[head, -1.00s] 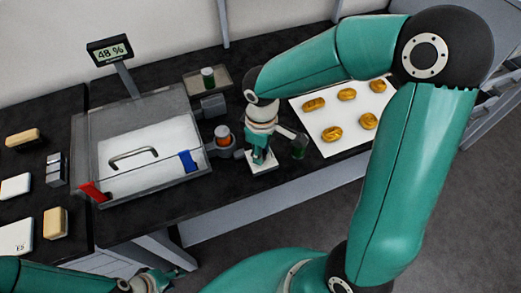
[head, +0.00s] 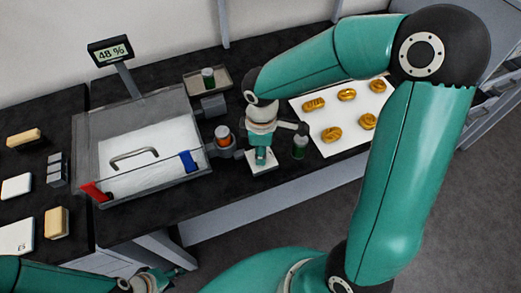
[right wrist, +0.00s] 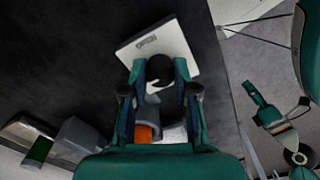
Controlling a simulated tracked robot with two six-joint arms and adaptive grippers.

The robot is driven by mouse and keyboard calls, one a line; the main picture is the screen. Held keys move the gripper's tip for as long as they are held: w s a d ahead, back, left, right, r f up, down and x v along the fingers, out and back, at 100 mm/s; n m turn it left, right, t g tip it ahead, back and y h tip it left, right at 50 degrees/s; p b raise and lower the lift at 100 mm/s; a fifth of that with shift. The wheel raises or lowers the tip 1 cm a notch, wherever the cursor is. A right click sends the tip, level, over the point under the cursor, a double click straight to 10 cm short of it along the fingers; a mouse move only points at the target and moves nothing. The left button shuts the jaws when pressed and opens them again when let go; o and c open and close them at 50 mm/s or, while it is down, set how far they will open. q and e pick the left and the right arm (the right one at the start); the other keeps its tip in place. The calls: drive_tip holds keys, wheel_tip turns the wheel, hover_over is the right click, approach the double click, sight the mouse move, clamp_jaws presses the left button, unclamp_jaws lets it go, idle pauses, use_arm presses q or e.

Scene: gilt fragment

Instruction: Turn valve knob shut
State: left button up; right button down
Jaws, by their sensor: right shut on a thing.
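A dark round knob (right wrist: 161,72) with a white mark sits on a white square plate (right wrist: 140,40) with a small label. The plate also shows on the bench in the head view (head: 262,167). My right gripper (head: 261,157) points down over it, and hides the knob in this view. In the right wrist view its fingers (right wrist: 163,78) are shut on the knob from both sides. My left gripper (head: 153,281) is low at the bottom left of the head view, away from the bench top; its jaws are too small to read.
A clear-lidded chamber (head: 88,150) with red and blue clamps stands left of the plate. A white sheet (head: 309,122) holds several gold pieces. A display (head: 110,51) reads 48 %.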

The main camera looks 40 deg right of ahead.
drive_tip(key=shift+w+r, duration=0.1)
drive_tip(key=shift+w, duration=0.05)
drive_tip(key=c, duration=0.9)
unclamp_jaws()
wheel_tip(320, 180, up, 12)
drive_tip(key=shift+f, duration=0.1)
